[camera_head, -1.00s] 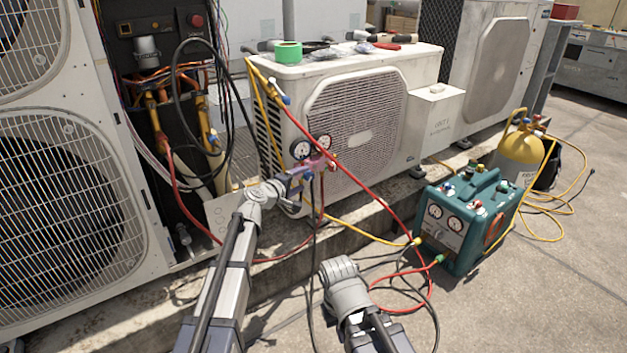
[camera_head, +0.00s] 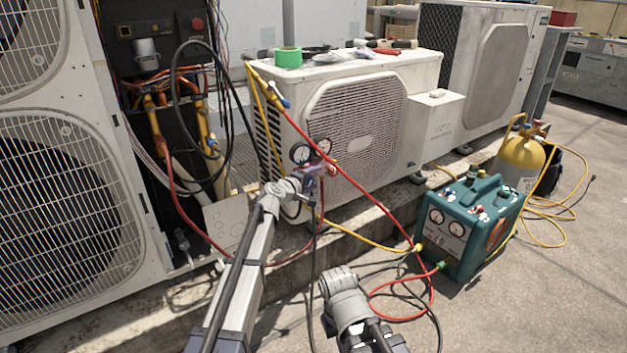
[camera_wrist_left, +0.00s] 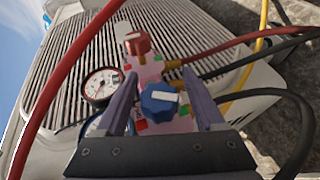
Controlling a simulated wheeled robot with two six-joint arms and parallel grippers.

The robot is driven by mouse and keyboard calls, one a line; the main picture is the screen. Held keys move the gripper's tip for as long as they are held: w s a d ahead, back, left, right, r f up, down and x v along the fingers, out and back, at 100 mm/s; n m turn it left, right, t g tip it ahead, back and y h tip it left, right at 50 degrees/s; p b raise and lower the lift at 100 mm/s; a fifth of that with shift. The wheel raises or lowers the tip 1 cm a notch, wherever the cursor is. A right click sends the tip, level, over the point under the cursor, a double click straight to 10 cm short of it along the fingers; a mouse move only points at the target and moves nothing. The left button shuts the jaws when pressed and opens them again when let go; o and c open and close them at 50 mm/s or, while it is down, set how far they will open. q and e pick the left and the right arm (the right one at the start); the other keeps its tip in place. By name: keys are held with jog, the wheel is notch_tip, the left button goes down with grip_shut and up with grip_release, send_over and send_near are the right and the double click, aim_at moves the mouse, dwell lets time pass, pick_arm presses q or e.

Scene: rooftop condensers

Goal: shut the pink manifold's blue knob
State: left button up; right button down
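The pink manifold (camera_wrist_left: 172,122) hangs in front of the white condenser's grille, with two round gauges above it in the head view (camera_head: 312,150). Its blue knob (camera_wrist_left: 160,101) has a white bar across its face and sits between my left gripper's fingers in the left wrist view. The left gripper (camera_wrist_left: 161,95) is open, with visible gaps on both sides of the knob. A red knob (camera_wrist_left: 137,44) sits farther along the manifold, beyond the fingertips. In the head view my left wrist partly covers the manifold. My right arm shows only its wrist; its fingers are hidden.
Yellow and black hoses hang close by. The white condenser (camera_head: 430,75) stands behind, the tall unit (camera_head: 150,240) at left. Open concrete lies at right.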

pick_arm(q)
grip_shut()
dwell(0.3)
jog(key=shift+s+a+f+m+g+y+p, duration=0.1)
jog(key=shift+f+m+g+y+p, duration=0.15)
jog(key=shift+g+y+p, duration=0.85)
jog(key=shift+s+a+f+m+g+y+p, duration=0.15)
jog(key=shift+m+g+y+p, duration=0.25)
jog(key=shift+p, duration=1.45)
jog(key=shift+a+f+m+g+y+p, duration=0.1)
jog(key=shift+f+m+g+y+p, duration=0.15)
jog(key=shift+g+y+p, duration=0.9)
jog(key=shift+f+t+h+p, duration=0.1)
jog(key=shift+t+h+p, duration=0.15)
jog(key=shift+t+p, duration=0.1)
jog(key=shift+o, duration=0.2)
grip_release()
